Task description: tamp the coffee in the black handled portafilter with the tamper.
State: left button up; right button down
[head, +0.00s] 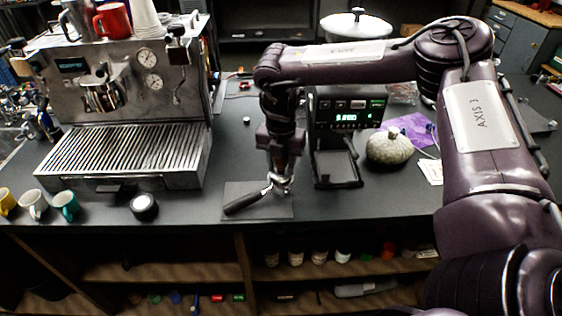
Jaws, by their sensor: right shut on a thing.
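The portafilter (246,203) lies on a dark mat (284,211) near the counter's front edge. Its black handle points to the lower left and its metal basket end is at the right. My right gripper (284,167) points down directly above the basket end. It is shut on the tamper (281,179), of which only a little metal shows between the fingers and the basket. The coffee inside is hidden, and I cannot tell whether the tamper touches it. My left gripper is not in view.
An espresso machine (125,160) stands at left, with cups (66,205) and a round black item (144,206) in front. A grinder or scale unit with a lit display (345,117) stands close right of my gripper. A pale round pot (390,149) is farther right.

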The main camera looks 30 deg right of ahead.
jog(key=shift+p, duration=0.8)
dwell(1.0)
jog(key=shift+f, duration=1.1)
dwell(1.4)
jog(key=shift+s, duration=0.1)
dwell(0.7)
jog(key=c, duration=1.2)
grip_release()
jog(key=shift+c, duration=0.2)
jog(key=shift+r+p, duration=0.1)
jog(key=shift+p, duration=0.2)
jog(key=shift+r+p, duration=1.1)
